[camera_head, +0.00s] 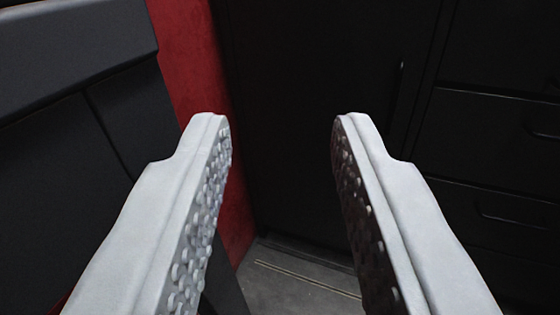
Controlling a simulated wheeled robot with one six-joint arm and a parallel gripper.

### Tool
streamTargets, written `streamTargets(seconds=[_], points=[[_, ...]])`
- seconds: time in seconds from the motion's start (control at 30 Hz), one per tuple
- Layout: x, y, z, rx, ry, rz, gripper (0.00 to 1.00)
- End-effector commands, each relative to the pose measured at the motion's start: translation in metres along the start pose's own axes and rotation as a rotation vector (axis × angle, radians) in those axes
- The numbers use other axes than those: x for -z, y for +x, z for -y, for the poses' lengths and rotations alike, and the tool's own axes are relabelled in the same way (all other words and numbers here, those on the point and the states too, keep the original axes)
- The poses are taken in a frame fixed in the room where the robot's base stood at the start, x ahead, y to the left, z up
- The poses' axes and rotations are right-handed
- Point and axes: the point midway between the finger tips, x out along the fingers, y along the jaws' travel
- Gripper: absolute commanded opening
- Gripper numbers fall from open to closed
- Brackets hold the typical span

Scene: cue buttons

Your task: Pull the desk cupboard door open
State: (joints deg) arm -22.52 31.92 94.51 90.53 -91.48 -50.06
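My gripper (281,122) is open, with its two pale fingers apart and nothing between them. Beyond the fingers is a dark, nearly black cupboard door (305,100), which looks shut. A thin dark upright strip, perhaps the door handle (401,100), stands near the door's right side, with a small bright spot at its top. It lies to the right of and beyond the right fingertip, and nothing shows my gripper touching it. The door's details are hard to make out in the dark.
Dark drawers (500,135) with recessed pulls stand right of the door. A red wall or panel (185,60) is left of the door. A large dark grey piece of furniture (80,90) fills the left side. Grey floor (290,285) shows below.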

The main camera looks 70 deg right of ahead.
Motion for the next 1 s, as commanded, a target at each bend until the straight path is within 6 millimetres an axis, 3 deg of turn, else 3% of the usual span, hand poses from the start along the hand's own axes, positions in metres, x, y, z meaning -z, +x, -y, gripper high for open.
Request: streamTargets(seconds=[0.53,1.0], points=[[0.000,-0.026,0.017,0.002,0.001,0.000,0.32],[0.001,-0.030,0.021,0.008,0.005,0.000,0.32]])
